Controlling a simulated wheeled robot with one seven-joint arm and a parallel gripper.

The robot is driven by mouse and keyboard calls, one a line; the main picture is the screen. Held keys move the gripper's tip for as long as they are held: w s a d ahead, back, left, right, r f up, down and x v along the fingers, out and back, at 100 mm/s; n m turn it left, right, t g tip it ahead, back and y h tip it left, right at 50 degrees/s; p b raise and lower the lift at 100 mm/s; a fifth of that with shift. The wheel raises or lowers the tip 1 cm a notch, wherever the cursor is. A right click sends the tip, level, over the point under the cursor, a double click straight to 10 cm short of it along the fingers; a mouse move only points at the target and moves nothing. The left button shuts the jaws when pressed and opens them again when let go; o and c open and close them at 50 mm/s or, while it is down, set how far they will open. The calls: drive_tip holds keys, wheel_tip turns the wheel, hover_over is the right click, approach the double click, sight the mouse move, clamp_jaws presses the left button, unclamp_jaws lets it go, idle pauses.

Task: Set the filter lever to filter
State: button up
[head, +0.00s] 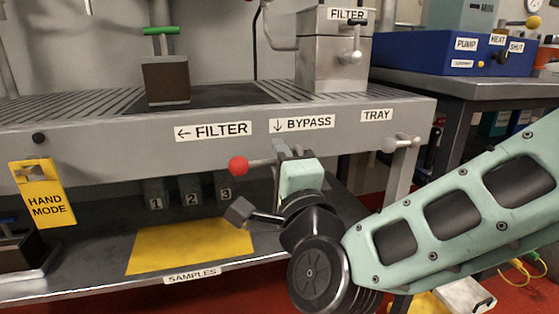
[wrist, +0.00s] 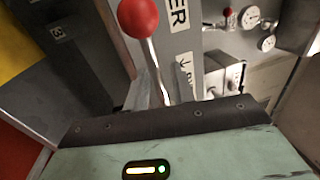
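The filter lever is a metal rod with a red ball knob (head: 238,165) below the FILTER label (head: 213,131). It points left, roughly level, and its right end goes behind my gripper (head: 288,150). The BYPASS label (head: 302,123) with a down arrow is just above my gripper. In the wrist view the red knob (wrist: 138,15) is at the top, and the rod (wrist: 155,70) runs down to my fingers (wrist: 160,88). My gripper is at the rod, near its pivot end. The contact and the finger gap are not clear.
The bench front edge with a TRAY label (head: 377,115) and a metal knob (head: 401,143) is to the right. A yellow HAND MODE tag (head: 43,193) hangs at left. Below is a shelf with a yellow mat (head: 190,247) and numbered dark blocks (head: 191,190).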

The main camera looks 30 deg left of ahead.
drive_tip(key=p+v, duration=0.2)
drive_tip(key=v, duration=1.5)
drive_tip(key=shift+d+f+p, duration=0.2)
drive_tip(key=shift+p, duration=0.15)
